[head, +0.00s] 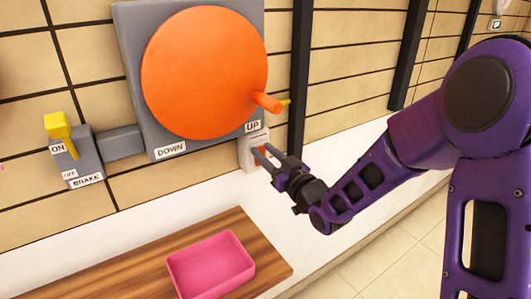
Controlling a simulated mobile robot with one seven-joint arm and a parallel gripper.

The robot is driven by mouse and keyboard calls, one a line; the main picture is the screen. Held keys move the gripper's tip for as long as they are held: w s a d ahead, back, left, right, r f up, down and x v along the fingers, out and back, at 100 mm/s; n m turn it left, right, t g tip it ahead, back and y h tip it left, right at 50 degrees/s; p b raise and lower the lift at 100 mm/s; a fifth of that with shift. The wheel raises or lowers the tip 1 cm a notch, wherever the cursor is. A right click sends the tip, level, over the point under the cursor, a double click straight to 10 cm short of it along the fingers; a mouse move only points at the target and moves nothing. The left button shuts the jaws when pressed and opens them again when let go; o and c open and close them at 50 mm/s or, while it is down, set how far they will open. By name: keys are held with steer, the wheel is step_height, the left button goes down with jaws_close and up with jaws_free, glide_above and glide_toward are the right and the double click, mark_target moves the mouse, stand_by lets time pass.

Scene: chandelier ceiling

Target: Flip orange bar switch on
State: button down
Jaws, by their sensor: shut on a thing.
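The orange bar switch (262,149) is a small orange piece on a pale grey-white box (246,155) on the wall, just below the UP label. My gripper (266,155) reaches it from the lower right, its fingertips at the front of the box. The fingers are shut on the orange bar. They hide most of the bar, so I cannot tell which way it is tilted.
A large orange disc (204,72) with a stubby handle (267,101) is on a grey panel above my gripper. A yellow brake lever (60,130) is at left. A pink tray (211,265) stands on a wooden board (120,275) below. Dark vertical posts (300,70) stand close right.

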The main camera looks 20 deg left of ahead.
steer(key=shift+s+d+f+t+y, duration=0.1)
steer(key=shift+f+t+y, duration=0.05)
steer(key=shift+t+y, duration=0.35)
steer(key=shift+s+d+f+t+y, duration=0.15)
steer(key=shift+t+y, duration=0.25)
steer(key=shift+t, duration=0.2)
steer(key=shift+w+a, duration=0.1)
steer(key=c, duration=0.5)
jaws_free()
steer(key=shift+f, duration=0.1)
steer(key=v, duration=1.7)
steer(key=shift+d, duration=0.25)
